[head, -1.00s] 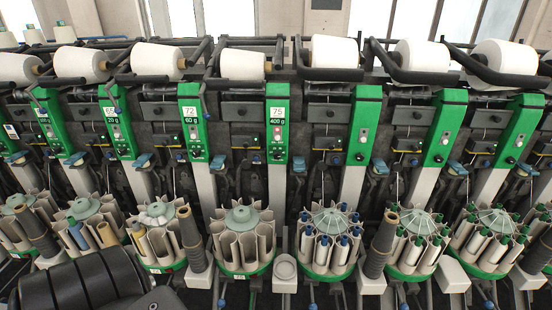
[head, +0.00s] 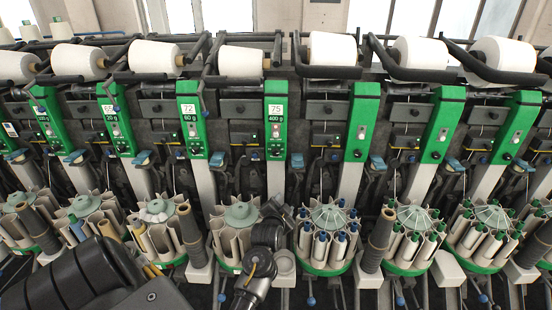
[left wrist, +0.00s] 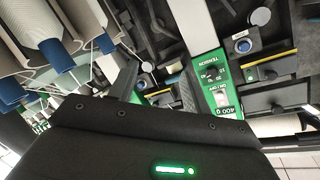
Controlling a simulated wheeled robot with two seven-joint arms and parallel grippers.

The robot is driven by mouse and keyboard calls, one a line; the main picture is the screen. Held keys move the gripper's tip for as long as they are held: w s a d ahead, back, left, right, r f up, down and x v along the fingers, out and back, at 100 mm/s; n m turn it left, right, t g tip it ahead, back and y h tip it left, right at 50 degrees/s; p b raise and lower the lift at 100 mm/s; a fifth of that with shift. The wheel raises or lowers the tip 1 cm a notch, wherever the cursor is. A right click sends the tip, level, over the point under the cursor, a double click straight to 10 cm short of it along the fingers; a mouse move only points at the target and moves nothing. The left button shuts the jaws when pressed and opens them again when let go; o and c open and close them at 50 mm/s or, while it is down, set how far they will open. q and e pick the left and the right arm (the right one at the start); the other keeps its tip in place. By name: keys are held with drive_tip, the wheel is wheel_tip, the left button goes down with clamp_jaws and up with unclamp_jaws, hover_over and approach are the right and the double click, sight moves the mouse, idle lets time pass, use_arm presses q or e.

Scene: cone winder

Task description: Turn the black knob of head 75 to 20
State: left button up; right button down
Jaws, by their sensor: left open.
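Head 75 is the green panel (head: 276,125) in the middle of the head view, with a label of 75 and 400 g. Its black knob (left wrist: 211,73) shows in the left wrist view beside the word TENSION and a printed scale; its exact setting is too small to read. In the head view the knob is too small to make out clearly. My left gripper (head: 281,212) is low in front of the bobbin magazine below head 75, under the panel and apart from it. In the left wrist view its two dark fingers (left wrist: 158,82) are spread with nothing between them.
Green panel 72 (head: 192,125) stands to the left, and another green panel (head: 362,125) to the right. Round bobbin magazines (head: 330,235) line the front close to my arm. White yarn cones (head: 333,49) sit along the top. A grey tube (head: 379,240) stands at the right.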

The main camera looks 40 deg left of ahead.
sight(276, 154)
use_arm(q)
drive_tip(key=w+a+r+n+y, duration=0.1)
drive_tip(key=w+a+r+y, duration=0.2)
drive_tip(key=a+r+y, duration=0.35)
drive_tip(key=shift+h, duration=0.75)
drive_tip(key=x, duration=0.3)
drive_tip(key=r+p+x, duration=0.1)
drive_tip(key=x, duration=0.3)
drive_tip(key=r+p+x, duration=0.1)
drive_tip(key=x, duration=0.3)
drive_tip(key=shift+w+a, duration=0.15)
drive_tip(key=shift+a, duration=0.1)
drive_tip(key=shift+r, duration=0.1)
drive_tip(key=c, duration=0.9)
drive_tip(key=shift+c, duration=0.5)
